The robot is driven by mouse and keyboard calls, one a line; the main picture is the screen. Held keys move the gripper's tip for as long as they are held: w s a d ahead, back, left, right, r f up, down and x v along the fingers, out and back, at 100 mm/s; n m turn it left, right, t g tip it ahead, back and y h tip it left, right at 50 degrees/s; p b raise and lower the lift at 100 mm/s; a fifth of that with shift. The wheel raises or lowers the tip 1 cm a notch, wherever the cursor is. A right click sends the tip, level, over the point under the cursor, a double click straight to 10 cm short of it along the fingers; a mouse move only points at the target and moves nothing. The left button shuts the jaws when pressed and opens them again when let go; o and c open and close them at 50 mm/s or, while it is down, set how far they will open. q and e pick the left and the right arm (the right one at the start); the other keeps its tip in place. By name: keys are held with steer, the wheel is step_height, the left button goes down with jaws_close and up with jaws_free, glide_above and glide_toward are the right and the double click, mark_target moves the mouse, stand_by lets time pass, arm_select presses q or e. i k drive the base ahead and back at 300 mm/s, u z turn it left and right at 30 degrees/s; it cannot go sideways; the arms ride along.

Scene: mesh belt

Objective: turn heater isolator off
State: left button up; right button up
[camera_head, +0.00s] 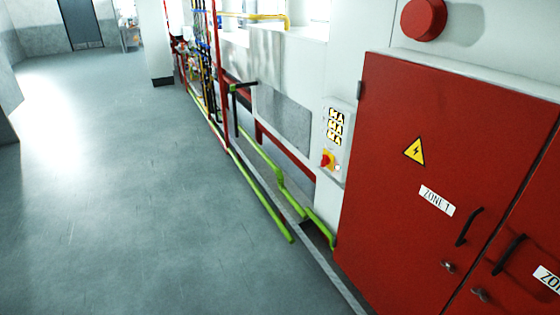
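A rotary switch with a red knob on a yellow plate (328,160) sits low on a narrow white panel (345,115), left of the red cabinet. It looks like an isolator, but no readable label names it as the heater's. The knob is too small to tell its position. Several yellow and black warning labels (335,126) are stacked above it on the same panel. Neither of my grippers is in view.
A large red cabinet (420,110) marked "ZONE 1" with black handles (469,227) fills the right. Green pipes (262,200) run low along the machine, near the floor. A black bracket (240,88) juts out farther back. The grey floor (130,190) at left is clear.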

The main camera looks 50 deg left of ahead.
mark_target(324, 160)
steer(key=u, duration=2.05)
steer(key=i, duration=0.75)
steer(key=u, duration=0.9)
steer(key=i, duration=1.6)
steer(key=z, duration=0.85)
